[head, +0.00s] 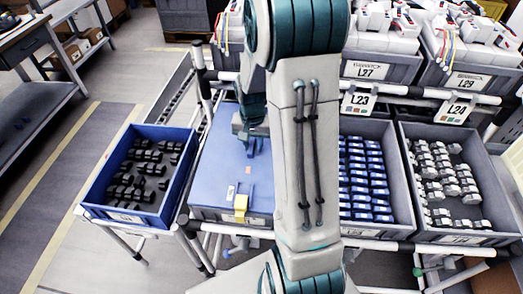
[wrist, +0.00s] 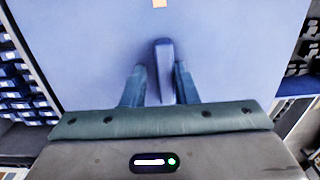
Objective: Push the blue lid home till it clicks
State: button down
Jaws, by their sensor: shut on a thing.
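My gripper (wrist: 160,72) is shut on an upright, rounded blue piece in the wrist view, which I take for the blue lid (wrist: 164,55). One finger is on each side of it. The piece stands over a flat blue work surface (wrist: 80,50); whether it touches anything beneath cannot be told. In the head view my gripper (head: 248,142) is low over the same surface (head: 218,165), partly hidden by my arm. What lies under the lid is hidden, and I cannot see whether it is seated.
A blue bin of black parts (head: 122,216) is at left. Grey bins of blue parts (head: 371,226) and pale parts (head: 486,226) are at right. Labelled bins stand behind. Much of the surface is clear.

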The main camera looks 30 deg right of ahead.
aim_at(253, 145)
jog(key=shift+w+a+r+g+p, duration=0.1)
jog(key=shift+a+r+g+p, duration=0.2)
jog(key=shift+p, duration=0.65)
jog(key=shift+d+r+p, duration=0.15)
jog(key=shift+r+p, duration=0.7)
jog(key=shift+r, duration=0.45)
jog(key=shift+d+r+p, duration=0.1)
jog(key=shift+r+p, duration=0.7)
jog(key=shift+r, duration=0.5)
